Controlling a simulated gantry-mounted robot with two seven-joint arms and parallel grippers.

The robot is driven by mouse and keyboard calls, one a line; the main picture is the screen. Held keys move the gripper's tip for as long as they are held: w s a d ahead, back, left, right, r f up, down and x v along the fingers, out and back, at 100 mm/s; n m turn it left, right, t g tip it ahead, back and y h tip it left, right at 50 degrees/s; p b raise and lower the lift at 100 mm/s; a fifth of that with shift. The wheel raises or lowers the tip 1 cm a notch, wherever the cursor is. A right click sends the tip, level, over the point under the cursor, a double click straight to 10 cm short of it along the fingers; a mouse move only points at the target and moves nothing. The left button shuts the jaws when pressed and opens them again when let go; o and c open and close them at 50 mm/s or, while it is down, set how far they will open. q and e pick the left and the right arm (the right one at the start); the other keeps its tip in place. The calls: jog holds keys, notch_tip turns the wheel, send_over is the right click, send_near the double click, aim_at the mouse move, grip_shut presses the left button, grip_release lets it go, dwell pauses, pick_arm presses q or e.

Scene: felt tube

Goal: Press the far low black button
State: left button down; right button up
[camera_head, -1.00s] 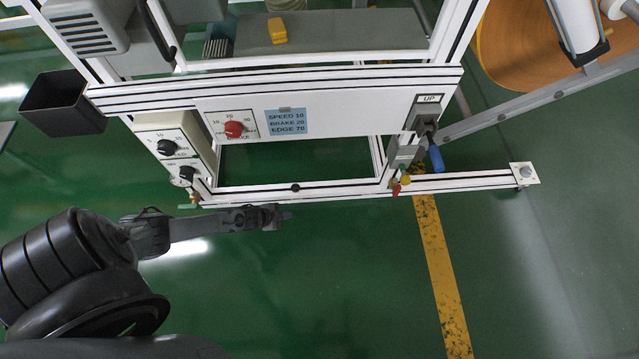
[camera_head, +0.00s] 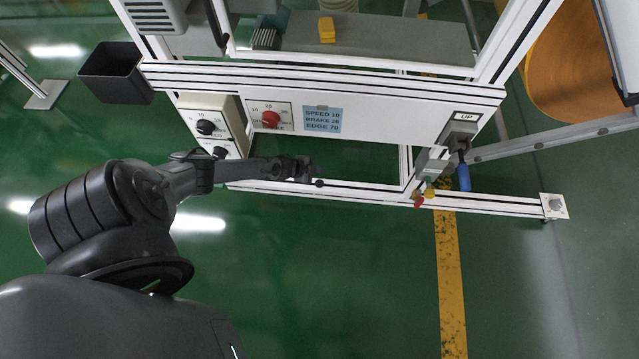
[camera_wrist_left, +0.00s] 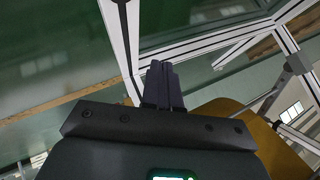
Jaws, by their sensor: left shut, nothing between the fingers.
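A small round black button (camera_head: 319,183) shows on the low white rail of the machine frame in the head view. My left gripper (camera_head: 304,169) reaches in from the left, its fingertips just up and left of that button in the picture. How far apart they are in depth, or whether they touch, I cannot tell. The left fingers are shut and empty; they also show in the left wrist view (camera_wrist_left: 163,82), pointing toward white frame bars. I cannot make out the button in the wrist view. My right gripper is not in view.
Black knobs (camera_head: 205,127) sit on a box left of the panel with a red knob (camera_head: 270,118). A blue handle (camera_head: 464,177), a yellow knob (camera_head: 429,193) and a red knob (camera_head: 419,201) are at the right post.

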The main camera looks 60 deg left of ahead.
pick_arm(q)
jog(key=shift+f, duration=0.1)
jog(key=b, duration=0.6)
send_over(318, 185)
notch_tip(318, 185, down, 6)
jog(key=shift+a+f, duration=0.2)
jog(key=shift+f, duration=1)
jog(key=shift+f, duration=0.1)
jog(key=shift+f, duration=0.2)
dwell(0.9)
jog(key=shift+f, duration=0.25)
